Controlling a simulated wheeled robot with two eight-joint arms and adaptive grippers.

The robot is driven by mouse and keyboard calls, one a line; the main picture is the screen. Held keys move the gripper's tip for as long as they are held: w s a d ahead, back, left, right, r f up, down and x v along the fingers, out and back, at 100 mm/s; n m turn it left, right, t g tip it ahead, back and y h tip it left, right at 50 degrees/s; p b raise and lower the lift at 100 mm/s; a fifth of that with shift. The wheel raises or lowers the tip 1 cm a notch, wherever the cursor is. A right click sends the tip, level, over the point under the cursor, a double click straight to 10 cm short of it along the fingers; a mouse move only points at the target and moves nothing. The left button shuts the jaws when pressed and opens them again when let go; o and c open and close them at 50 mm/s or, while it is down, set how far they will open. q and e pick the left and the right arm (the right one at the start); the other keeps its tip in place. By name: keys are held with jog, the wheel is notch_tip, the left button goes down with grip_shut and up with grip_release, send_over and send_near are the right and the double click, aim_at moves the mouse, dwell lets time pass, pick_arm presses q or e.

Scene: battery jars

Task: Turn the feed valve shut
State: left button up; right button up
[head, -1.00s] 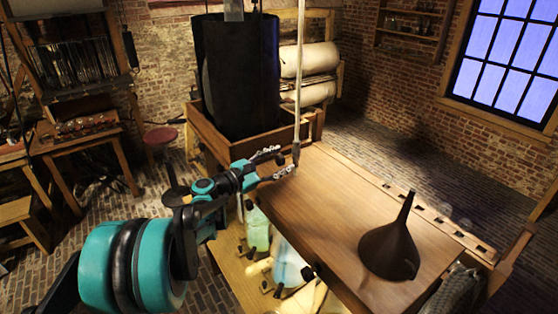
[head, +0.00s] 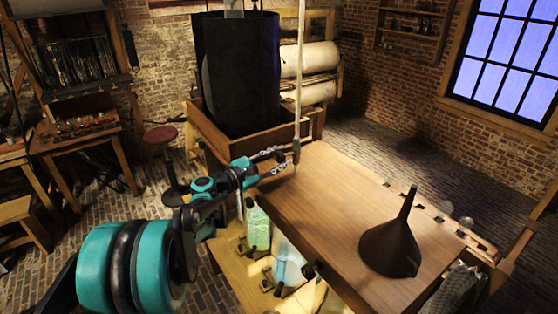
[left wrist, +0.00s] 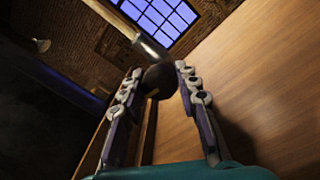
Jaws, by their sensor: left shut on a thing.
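My right gripper is not in view.
A dark funnel (head: 389,248) stands on the wooden table (head: 335,205). A tall black tank (head: 237,75) in a wooden frame stands behind my left gripper. Glass jars (head: 257,229) stand on a lower shelf beneath the table's left edge. The table's middle is clear.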

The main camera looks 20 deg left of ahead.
pick_arm(q)
jog(key=m+b, duration=0.1)
jog(key=m, duration=0.2)
jog(key=shift+f+m, duration=0.15)
jog(key=shift+m, duration=0.15)
jog(key=m+b, duration=0.2)
jog(key=m, duration=0.2)
jog(key=shift+m+h, duration=0.4)
jog(key=m+b, duration=0.1)
jog(key=m, duration=0.3)
jog(key=shift+m, duration=0.4)
jog(key=shift+m+h+b, duration=0.3)
jog(key=shift+m+h, duration=0.1)
jog(key=shift+m, duration=1.6)
jog(key=o, duration=1.2)
